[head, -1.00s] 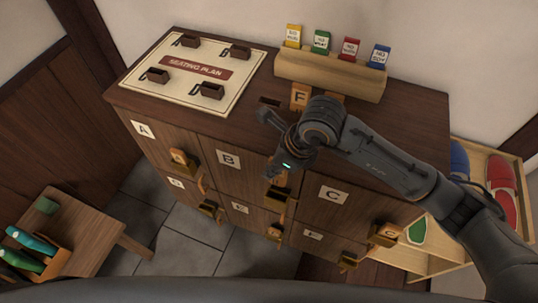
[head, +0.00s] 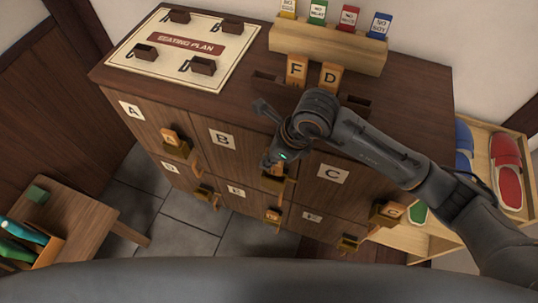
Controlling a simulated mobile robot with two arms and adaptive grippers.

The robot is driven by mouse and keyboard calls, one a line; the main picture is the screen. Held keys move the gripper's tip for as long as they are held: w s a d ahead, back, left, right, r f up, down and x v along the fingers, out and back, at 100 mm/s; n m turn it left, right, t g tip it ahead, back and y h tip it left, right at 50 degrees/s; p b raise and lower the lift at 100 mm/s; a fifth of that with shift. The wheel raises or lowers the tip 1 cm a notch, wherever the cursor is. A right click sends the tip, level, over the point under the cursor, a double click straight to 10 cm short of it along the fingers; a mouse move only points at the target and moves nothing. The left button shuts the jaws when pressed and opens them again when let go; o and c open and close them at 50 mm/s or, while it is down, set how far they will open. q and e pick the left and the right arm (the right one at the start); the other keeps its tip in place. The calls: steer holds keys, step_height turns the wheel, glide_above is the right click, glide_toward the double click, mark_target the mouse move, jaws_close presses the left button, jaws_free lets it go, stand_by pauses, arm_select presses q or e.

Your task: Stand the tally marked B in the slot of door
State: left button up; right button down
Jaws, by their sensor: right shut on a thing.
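My left gripper is not in view.
Tallies F (head: 296,70) and D (head: 330,77) stand on the cabinet top (head: 245,95), behind my right arm. Other tallies stand at doors A (head: 170,138), C (head: 391,211) and E (head: 272,214). A slipper shelf (head: 480,140) is at right, a low table (head: 85,215) at left.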

steer(key=shift+f+b, duration=0.3)
steer(key=shift+b, duration=0.35)
stand_by(0.8)
stand_by(0.5)
steer(key=shift+f+b, duration=0.2)
steer(key=shift+b, duration=0.15)
steer(key=shift+f+b, duration=0.65)
steer(key=shift+b, duration=0.05)
steer(key=shift+f+b, duration=0.55)
steer(key=shift+b, duration=0.1)
steer(key=shift+f+b, duration=0.85)
steer(key=shift+b, duration=0.1)
